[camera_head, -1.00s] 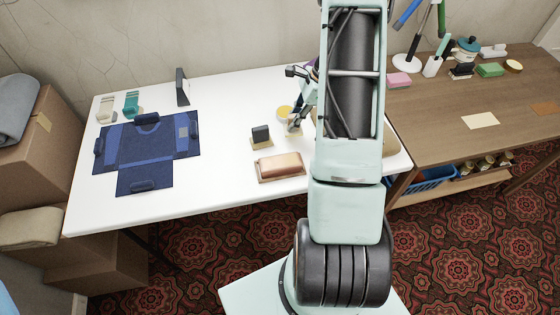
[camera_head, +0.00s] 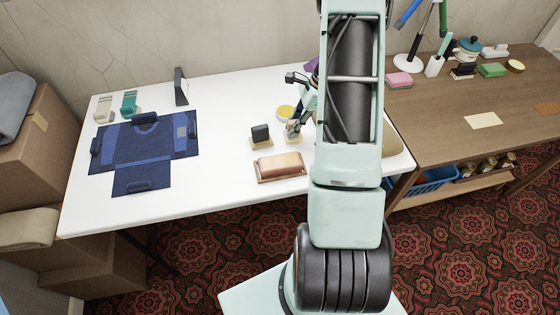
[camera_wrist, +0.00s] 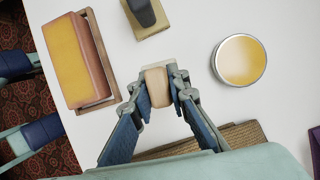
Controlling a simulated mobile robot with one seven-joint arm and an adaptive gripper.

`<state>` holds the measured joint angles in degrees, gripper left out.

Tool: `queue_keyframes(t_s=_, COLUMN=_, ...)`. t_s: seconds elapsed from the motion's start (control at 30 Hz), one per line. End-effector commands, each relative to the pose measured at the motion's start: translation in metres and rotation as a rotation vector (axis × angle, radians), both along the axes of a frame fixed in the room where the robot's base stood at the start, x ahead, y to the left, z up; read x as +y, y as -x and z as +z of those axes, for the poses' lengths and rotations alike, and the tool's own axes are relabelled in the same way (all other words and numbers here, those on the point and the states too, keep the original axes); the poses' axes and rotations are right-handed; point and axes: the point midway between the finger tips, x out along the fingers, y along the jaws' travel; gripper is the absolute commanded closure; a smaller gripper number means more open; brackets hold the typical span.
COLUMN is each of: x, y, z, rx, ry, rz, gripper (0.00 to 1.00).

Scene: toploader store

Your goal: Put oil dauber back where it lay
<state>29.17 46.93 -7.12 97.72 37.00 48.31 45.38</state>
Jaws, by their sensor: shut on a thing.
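The oil dauber (camera_wrist: 157,86), taken to be the small tan-topped block with a pale base, sits between the fingertips of my gripper (camera_wrist: 159,92) in the wrist view. My gripper is shut on it. In the head view my gripper (camera_head: 295,124) is over the white table (camera_head: 220,200), between a dark-topped block and my arm, in front of a yellow tin. The dauber's pale base (camera_head: 292,138) shows low at the tabletop there; I cannot tell whether it touches. My arm hides the table area to the right.
A dark block on a tan base (camera_head: 261,137) stands close left of the dauber. A tan-pink block on a wooden tray (camera_head: 280,167) lies in front. The round yellow tin (camera_wrist: 240,60) is nearby. A woven brown item (camera_wrist: 190,142) lies under the fingers. Blue cloth (camera_head: 145,150) lies far left.

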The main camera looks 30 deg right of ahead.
Motion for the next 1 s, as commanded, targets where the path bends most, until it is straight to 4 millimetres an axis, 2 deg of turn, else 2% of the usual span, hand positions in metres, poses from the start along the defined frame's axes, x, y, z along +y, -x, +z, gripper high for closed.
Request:
queue_keyframes(t_s=0.7, x=0.0001, y=0.0, z=-0.0078, rx=0.0, ry=0.0, rz=0.0, gripper=1.0)
queue_keyframes(t_s=0.73, x=0.0, y=0.0, z=-0.007, rx=0.0, ry=0.0, rz=0.0, gripper=0.83)
queue_keyframes(t_s=0.9, x=0.0001, y=0.0, z=-0.0067, rx=0.0, ry=0.0, rz=0.0, gripper=0.64)
queue_keyframes(t_s=1.0, x=0.0001, y=0.0, z=-0.0067, rx=0.0, ry=0.0, rz=0.0, gripper=0.64)
